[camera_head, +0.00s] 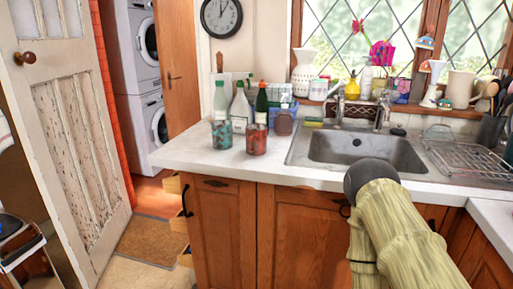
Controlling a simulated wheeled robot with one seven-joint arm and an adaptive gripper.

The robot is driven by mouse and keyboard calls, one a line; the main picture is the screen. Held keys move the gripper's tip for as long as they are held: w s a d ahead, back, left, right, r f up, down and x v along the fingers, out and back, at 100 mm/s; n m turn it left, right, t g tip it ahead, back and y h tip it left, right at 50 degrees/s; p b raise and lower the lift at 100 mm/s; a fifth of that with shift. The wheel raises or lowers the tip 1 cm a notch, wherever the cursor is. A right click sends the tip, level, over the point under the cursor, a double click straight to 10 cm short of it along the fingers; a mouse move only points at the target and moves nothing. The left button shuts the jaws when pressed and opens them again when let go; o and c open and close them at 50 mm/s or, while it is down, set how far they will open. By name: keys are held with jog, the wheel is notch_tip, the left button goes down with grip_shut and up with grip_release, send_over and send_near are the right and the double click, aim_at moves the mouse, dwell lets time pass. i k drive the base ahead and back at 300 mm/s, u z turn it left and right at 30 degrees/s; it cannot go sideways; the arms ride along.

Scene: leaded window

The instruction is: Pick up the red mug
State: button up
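A red patterned mug (257,139), small in this view, stands upright on the white counter near its front edge. A teal and reddish patterned cup (222,134) stands close to its left. My arm, pale yellow-green with a dark rounded end, rises from the lower right in front of the cabinet and the sink edge. It is well to the right of the red mug and apart from it in the picture. No gripper fingers show.
Several bottles (240,108) stand behind the two cups. A steel sink (357,150) and a wire dish rack (468,160) are to the right. The counter left of the cups is clear. An open drawer (180,210) sticks out at the cabinet's left end.

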aim_at(255, 134)
jog(key=z, duration=0.05)
jog(key=k, duration=1.05)
jog(key=u, duration=1.2)
jog(key=i, duration=1.45)
jog(key=z, duration=0.6)
